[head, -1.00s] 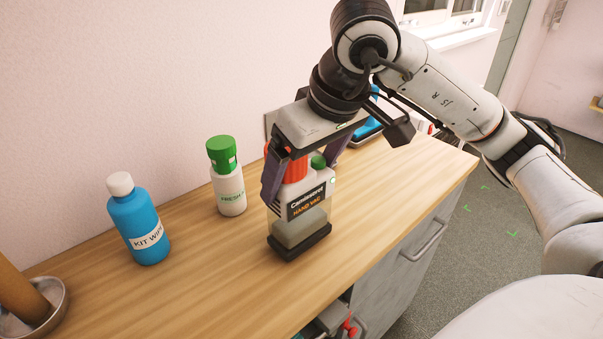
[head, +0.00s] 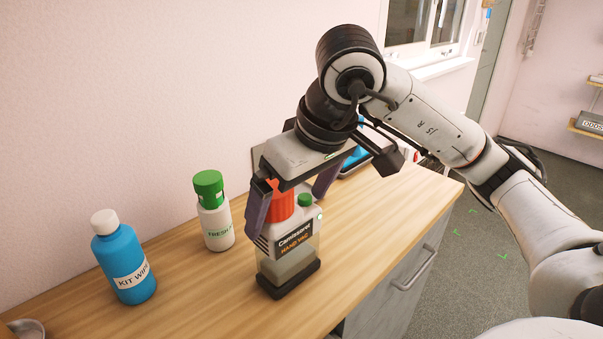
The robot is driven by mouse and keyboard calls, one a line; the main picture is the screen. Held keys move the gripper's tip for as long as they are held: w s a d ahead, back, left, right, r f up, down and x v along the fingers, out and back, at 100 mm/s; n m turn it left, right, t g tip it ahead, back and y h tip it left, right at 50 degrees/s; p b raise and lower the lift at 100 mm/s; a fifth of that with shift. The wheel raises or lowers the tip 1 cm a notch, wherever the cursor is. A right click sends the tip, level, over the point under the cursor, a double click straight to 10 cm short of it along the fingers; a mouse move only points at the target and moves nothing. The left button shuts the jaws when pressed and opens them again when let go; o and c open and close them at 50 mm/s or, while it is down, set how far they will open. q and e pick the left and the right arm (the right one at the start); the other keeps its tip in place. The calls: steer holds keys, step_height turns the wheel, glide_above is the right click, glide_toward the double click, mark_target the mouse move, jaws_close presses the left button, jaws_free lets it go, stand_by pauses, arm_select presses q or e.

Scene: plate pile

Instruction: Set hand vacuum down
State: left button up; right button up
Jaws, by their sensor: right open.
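The hand vacuum (head: 292,249) stands upright on the wooden counter (head: 206,292). It has a white body with a dark label, an orange-red top part, a green cap, a clear lower bin and a black base. My right gripper (head: 290,215) is open and points down over the vacuum. Its two dark fingers are on either side of the vacuum's upper part, and I cannot tell whether either one touches it. My left gripper is not in view.
A blue bottle (head: 124,262) with a white cap and a white bottle (head: 215,222) with a green top stand to the left. Part of a metal bowl (head: 27,328) shows at the lower left. A blue item in a dark tray (head: 352,160) lies behind the gripper. The counter's right edge drops to grey drawers (head: 398,275).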

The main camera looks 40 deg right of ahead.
steer(key=p+v, duration=0.2)
steer(key=v, duration=0.8)
steer(key=shift+r, duration=0.2)
stand_by(0.3)
stand_by(1.3)
